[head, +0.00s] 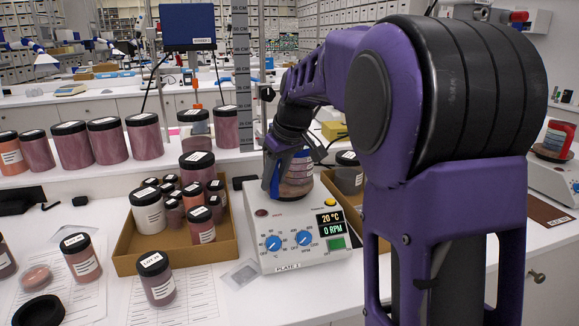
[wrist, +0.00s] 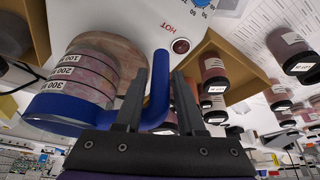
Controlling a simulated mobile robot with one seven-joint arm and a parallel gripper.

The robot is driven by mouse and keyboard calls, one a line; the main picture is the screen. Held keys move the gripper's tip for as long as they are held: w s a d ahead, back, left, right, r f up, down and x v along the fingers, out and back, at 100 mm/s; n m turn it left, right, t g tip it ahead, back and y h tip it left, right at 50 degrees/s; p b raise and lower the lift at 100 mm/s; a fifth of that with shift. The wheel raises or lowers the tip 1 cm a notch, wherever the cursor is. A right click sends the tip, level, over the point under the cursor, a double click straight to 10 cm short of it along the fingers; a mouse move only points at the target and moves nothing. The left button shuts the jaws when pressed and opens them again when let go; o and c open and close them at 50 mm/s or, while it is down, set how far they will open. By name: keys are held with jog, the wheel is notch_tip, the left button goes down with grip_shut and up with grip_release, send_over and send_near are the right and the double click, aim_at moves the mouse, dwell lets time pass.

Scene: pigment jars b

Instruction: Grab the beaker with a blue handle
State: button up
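The beaker with a blue handle (head: 297,176) stands on a hot plate marked PLATE 1 (head: 290,226) in the head view, partly hidden by my arm. In the wrist view the beaker (wrist: 88,68) shows a mottled pinkish-brown content, white volume marks and a blue band. Its blue handle (wrist: 159,85) reaches between the two fingers of my gripper (wrist: 157,95). The fingers are apart, one on each side of the handle, with a gap showing; I see no firm grip. In the head view my gripper (head: 272,180) is at the beaker's left side, its fingertips mostly hidden.
A cardboard tray (head: 180,253) of several jars stands left of the plate. Another box (head: 350,200) stands just right of it. Large pigment jars (head: 103,142) line the raised shelf behind. A second beaker with red and blue parts (head: 556,139) stands on another plate at far right.

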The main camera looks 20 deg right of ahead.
grip_shut()
jog(key=shift+r, duration=0.1)
dwell(1.0)
